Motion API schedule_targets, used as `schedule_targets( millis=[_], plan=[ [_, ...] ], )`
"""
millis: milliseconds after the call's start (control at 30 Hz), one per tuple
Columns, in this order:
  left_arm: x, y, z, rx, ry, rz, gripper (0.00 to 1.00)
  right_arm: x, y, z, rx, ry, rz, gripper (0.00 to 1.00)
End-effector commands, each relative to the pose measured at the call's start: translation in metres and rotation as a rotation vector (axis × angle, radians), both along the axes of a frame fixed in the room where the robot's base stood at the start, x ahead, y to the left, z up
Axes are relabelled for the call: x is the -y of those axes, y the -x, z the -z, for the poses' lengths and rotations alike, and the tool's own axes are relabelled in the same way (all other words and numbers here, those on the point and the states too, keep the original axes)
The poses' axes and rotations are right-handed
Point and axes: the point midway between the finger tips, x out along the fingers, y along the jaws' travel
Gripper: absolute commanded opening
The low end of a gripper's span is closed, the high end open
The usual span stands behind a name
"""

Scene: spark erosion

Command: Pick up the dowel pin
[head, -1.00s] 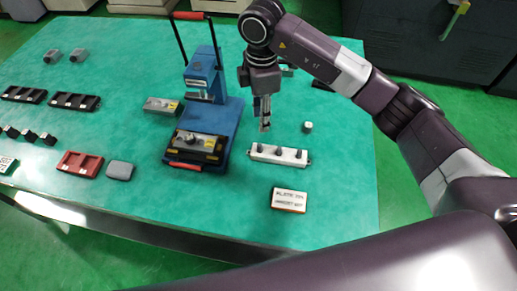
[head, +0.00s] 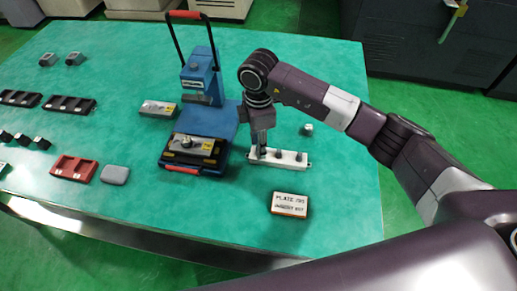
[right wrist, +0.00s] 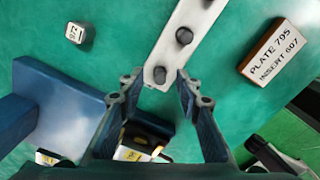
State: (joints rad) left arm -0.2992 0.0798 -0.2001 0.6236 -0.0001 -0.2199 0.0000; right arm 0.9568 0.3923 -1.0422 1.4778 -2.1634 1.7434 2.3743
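The dowel pin the task names is probably one of several short dark pins standing in a white holder strip (head: 297,163); the strip also shows in the right wrist view (right wrist: 173,55). The nearest pin (right wrist: 160,74) appears between my right gripper's fingertips in the right wrist view. Another pin (right wrist: 183,37) stands further along. My right gripper (right wrist: 159,82) is open, pointing down over the strip's left end; its fingers are apart, with no grip visible. In the head view my right gripper (head: 258,154) hides that end. My left gripper is not in view.
A blue press (head: 228,125) stands left of my right gripper. A label block (head: 289,203) reading "PLATE 795 INSERT 607" lies in front. A small pale block (head: 307,129) sits behind the strip. Red (head: 74,167) and black trays (head: 70,104) are at left.

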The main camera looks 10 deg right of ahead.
Motion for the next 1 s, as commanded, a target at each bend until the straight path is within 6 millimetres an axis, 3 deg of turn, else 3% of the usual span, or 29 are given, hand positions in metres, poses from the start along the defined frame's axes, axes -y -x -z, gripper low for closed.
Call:
schedule_targets(
  millis=[300,600,1000],
  plan=[
    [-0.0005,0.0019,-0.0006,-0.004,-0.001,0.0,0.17,-0.0002,0.0,0.0079,0.001,0.0,-0.001,0.32],
    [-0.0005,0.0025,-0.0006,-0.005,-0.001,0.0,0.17,0.0,0.0,0.0076,0.001,0.0,0.0,0.0],
    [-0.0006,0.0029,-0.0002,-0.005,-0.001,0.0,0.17,0.0001,-0.0003,0.0058,0.001,0.0,0.0,0.0]
  ],
)
